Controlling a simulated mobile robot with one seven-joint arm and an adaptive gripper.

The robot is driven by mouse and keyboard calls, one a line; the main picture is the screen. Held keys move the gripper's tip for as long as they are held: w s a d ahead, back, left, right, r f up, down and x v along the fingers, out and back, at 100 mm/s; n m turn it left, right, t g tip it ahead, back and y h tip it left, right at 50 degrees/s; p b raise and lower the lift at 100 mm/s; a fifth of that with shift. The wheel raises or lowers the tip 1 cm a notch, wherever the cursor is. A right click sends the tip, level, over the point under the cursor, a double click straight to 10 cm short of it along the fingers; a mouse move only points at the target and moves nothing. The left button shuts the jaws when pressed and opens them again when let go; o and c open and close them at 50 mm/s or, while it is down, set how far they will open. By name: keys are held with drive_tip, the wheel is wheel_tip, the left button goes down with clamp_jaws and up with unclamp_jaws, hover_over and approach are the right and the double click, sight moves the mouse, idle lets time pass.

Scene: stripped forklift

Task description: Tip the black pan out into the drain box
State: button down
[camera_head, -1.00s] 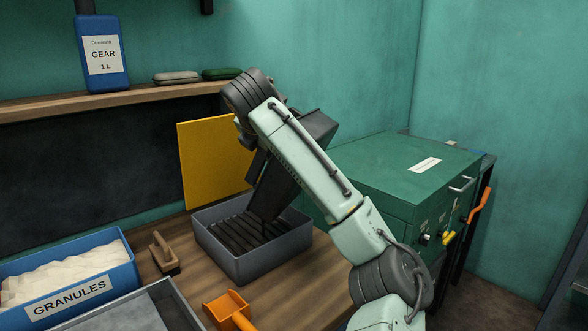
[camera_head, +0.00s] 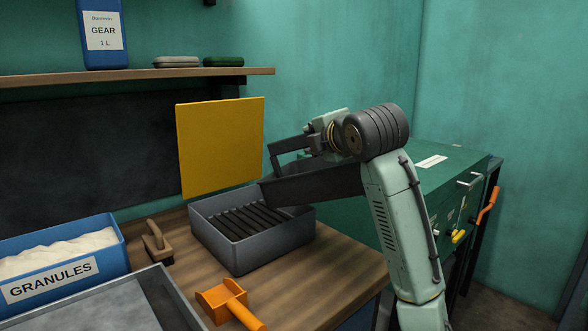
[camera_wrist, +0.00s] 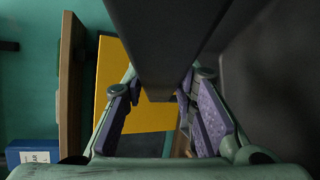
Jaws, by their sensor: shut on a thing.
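The black pan (camera_head: 318,186) is held nearly level above the right side of the drain box in the head view. Its left end is over the box's back right corner; I cannot tell whether it touches the rim. The drain box (camera_head: 243,258) is a grey open box with dark slats and stands on the wooden bench. My gripper (camera_head: 308,145) is shut on the pan's handle, above the pan. In the wrist view my gripper's purple pads (camera_wrist: 160,95) stand either side of the dark handle bar. The inside of the pan is hidden.
A yellow board (camera_head: 222,147) stands behind the drain box. A green cabinet (camera_head: 440,170) is to the right, behind my arm. An orange scoop (camera_head: 222,296), a brush (camera_head: 157,243), a blue granules box (camera_head: 62,270) and a grey tray (camera_head: 110,310) lie left and front.

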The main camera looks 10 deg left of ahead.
drive_tip(key=d+f+m+t+y+b, duration=0.1)
drive_tip(key=b, duration=0.1)
drive_tip(key=s+d+f+m+t+b, duration=0.1)
drive_tip(key=d+b, duration=0.1)
drive_tip(key=shift+d+f+y, duration=0.2)
drive_tip(key=shift+f+y, duration=0.1)
drive_tip(key=shift+y, duration=0.1)
drive_tip(key=shift+d+r, duration=0.1)
drive_tip(key=shift+r, duration=0.35)
wheel_tip(320, 180, up, 4)
drive_tip(key=p, duration=0.3)
drive_tip(key=shift+r+p, duration=0.2)
drive_tip(key=shift+p, duration=0.2)
